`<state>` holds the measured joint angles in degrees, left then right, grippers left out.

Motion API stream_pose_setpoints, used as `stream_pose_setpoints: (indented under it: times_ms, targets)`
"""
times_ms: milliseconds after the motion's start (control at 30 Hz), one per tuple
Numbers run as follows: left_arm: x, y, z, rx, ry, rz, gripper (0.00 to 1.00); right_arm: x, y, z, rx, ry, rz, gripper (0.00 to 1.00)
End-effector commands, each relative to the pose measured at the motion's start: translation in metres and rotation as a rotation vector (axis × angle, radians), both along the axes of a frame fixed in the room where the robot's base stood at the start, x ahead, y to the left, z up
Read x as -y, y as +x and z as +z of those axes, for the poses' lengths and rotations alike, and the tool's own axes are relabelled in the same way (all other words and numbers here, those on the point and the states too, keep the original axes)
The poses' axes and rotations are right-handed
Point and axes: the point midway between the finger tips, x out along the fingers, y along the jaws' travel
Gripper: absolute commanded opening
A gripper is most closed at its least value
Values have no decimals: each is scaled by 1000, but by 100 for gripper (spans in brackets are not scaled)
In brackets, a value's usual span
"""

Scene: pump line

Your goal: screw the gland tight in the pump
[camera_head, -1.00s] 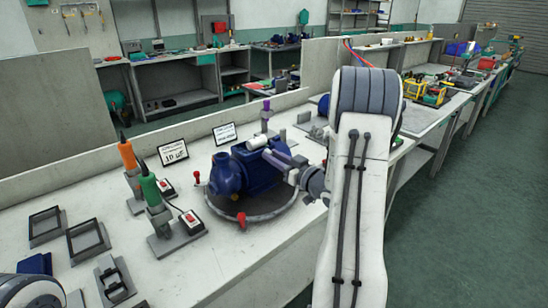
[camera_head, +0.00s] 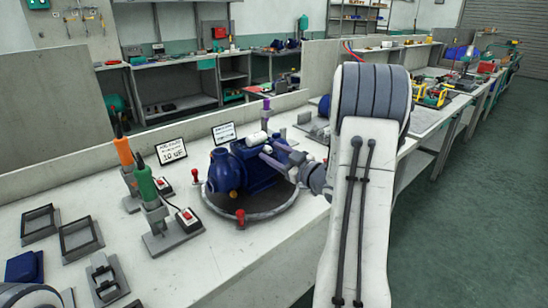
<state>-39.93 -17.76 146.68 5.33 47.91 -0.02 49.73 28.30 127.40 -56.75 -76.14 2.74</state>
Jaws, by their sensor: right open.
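The blue pump (camera_head: 226,175) sits on a round dark plate (camera_head: 262,213) on the bench. A white cylinder (camera_head: 257,139) shows at the top of the pump; I cannot tell whether it is the gland. My right gripper (camera_head: 269,149) reaches in from the right at the pump's right side. Its two pale fingers are spread, close to the white cylinder; contact cannot be made out. The gland is not clearly identifiable, and the gripper partly covers that side of the pump. My left gripper is out of view.
Orange-handled (camera_head: 124,152) and green-handled (camera_head: 147,184) tools stand upright in holders left of the pump. Red pieces (camera_head: 240,216) stand at the plate's rim. Dark frames (camera_head: 80,239) and a blue block (camera_head: 24,267) lie at left.

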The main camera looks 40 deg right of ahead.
Motion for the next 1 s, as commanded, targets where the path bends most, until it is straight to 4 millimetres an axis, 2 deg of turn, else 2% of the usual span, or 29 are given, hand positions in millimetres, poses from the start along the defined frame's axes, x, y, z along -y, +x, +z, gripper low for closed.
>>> stream_pose_setpoints:
  times_ms: [167,500,1000]
  targets:
    - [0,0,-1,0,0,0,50,0,0,0,0,-5,0,55]
    - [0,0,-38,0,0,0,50,0,0,-4,21,-254,0,55]
    - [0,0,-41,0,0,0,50,0,0,-1,24,-297,0,55]
